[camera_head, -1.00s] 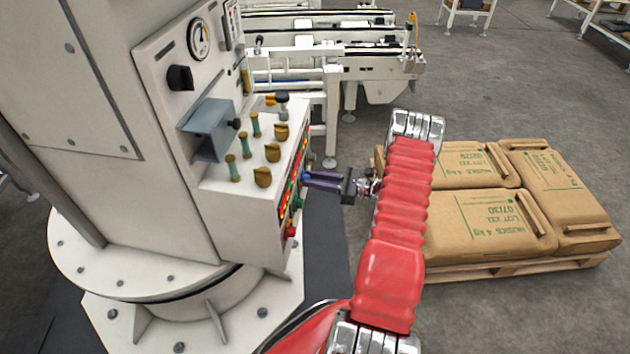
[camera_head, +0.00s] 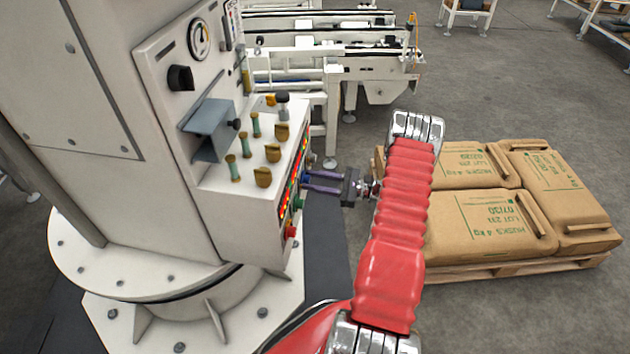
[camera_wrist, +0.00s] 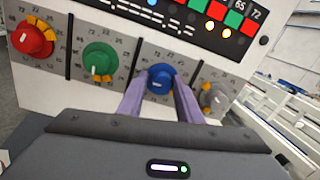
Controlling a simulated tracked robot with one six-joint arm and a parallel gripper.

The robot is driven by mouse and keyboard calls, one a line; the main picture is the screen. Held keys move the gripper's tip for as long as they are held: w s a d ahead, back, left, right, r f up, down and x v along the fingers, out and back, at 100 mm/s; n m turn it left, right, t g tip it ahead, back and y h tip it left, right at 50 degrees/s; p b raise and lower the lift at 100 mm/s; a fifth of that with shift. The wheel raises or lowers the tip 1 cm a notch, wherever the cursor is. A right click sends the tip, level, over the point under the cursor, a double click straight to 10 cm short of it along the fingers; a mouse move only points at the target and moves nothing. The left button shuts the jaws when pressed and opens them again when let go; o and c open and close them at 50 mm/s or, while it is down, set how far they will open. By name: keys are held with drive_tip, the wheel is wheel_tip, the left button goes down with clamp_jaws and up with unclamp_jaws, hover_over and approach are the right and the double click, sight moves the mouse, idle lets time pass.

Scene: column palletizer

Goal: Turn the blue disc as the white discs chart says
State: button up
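The blue disc (camera_wrist: 160,79) is a round knob on the white panel, ringed by printed numbers, in the wrist view. My gripper (camera_wrist: 160,88) has one purple finger on each side of it. The fingertips are close against its sides; whether they press on it is unclear. In the head view my gripper (camera_head: 305,183) reaches the panel's right face, and the blue disc is hidden there. A grey-white disc (camera_wrist: 214,98) with orange marks sits right of the blue one. A lit display (camera_wrist: 235,19) with coloured squares and numbers lies above; a white discs chart is not readable.
A green disc (camera_wrist: 100,61) and a red disc (camera_wrist: 33,37) sit left of the blue one, with black dividers between. The console (camera_head: 240,205) carries several knobs on top. A pallet (camera_head: 530,266) with brown sacks (camera_head: 488,222) stands to the right of my arm.

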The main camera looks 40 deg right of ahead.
drive_tip(key=o, duration=0.4)
drive_tip(key=v, duration=1.3)
drive_tip(key=shift+s+d+r, duration=0.1)
drive_tip(key=shift+s+d, duration=0.1)
drive_tip(key=shift+s, duration=0.15)
